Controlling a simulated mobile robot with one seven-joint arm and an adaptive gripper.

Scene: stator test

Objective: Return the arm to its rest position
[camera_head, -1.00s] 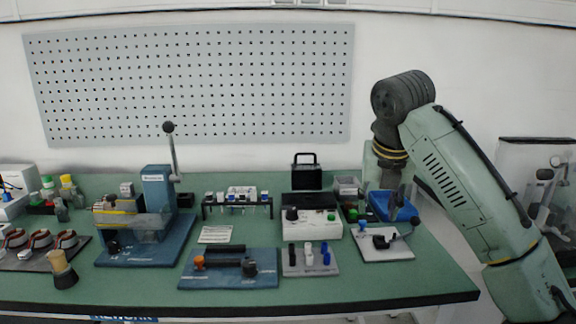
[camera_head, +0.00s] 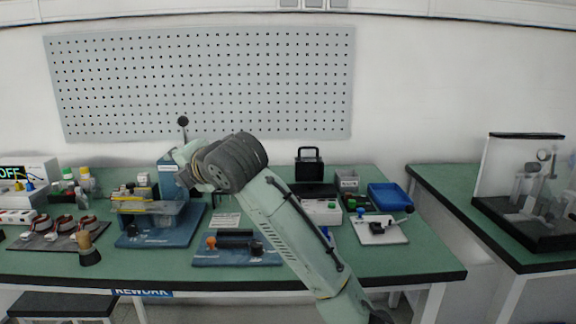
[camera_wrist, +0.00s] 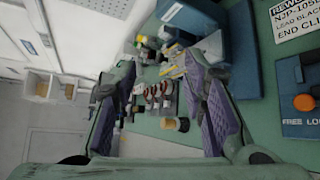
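My arm reaches from the lower right over the middle of the bench in the head view, its wrist bent toward the left above the blue press fixture (camera_head: 160,228). In the head view the fingers are mostly hidden behind the wrist. In the wrist view my gripper (camera_wrist: 158,108) shows two purple-padded fingers spread wide, with nothing between the pads. Beyond the fingers are the stators (camera_wrist: 155,92) on their board and a brush-like piece with a tan top (camera_wrist: 180,124). The gripper is above the bench, apart from these things.
The green bench (camera_head: 415,255) holds the fixture with orange knob (camera_head: 211,243), a blue tray (camera_head: 389,196), a switch board (camera_head: 378,229) and a black-handled box (camera_head: 308,165). A second bench at right carries a clear-fronted test rig (camera_head: 520,190). A pegboard (camera_head: 200,85) hangs behind.

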